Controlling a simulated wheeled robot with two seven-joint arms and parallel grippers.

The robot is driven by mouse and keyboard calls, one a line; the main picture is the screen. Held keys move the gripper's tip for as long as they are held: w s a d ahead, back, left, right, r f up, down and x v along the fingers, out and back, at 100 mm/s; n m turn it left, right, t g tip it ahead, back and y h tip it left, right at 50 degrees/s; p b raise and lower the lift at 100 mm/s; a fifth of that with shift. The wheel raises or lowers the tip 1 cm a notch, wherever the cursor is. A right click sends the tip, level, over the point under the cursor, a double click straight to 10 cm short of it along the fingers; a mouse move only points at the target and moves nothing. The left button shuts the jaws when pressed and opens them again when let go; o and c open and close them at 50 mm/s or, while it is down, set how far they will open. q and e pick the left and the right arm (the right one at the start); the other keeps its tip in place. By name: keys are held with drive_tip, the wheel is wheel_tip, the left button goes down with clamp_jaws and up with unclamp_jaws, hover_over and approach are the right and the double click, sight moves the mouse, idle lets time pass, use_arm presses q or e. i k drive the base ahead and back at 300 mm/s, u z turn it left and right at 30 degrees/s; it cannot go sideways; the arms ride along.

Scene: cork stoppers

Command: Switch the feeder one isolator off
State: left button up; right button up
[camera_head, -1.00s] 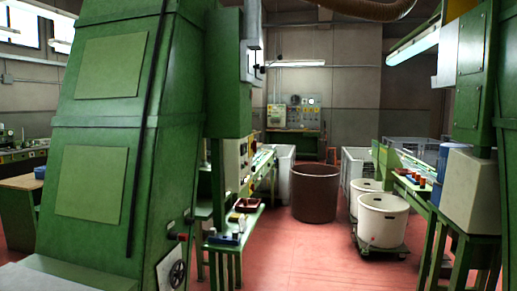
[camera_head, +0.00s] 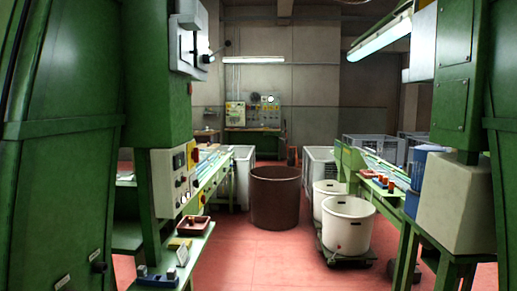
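No label reading feeder one is legible, so I cannot tell which switch is its isolator. A cream control panel (camera_head: 173,182) with small knobs or dials is on the green machine at left. A red switch on a yellow plate (camera_head: 193,155) sits at its right edge; its position is too small to tell. A grey wall box (camera_head: 187,45) is higher on the green column above. A far control board (camera_head: 252,114) with several dials or lamps stands at the back wall. Neither of my grippers is in view.
A brown bin (camera_head: 275,197) stands mid-aisle. Two cream tubs, the nearer one (camera_head: 347,224) on a dolly, stand right of it. A green bench with a red tray (camera_head: 192,226) is at left. Red floor (camera_head: 250,262) is clear between. Green machines flank both sides.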

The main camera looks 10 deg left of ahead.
sight(195, 154)
drive_tip(key=u, duration=0.1)
drive_tip(key=i, duration=1.95)
drive_tip(key=u, duration=0.75)
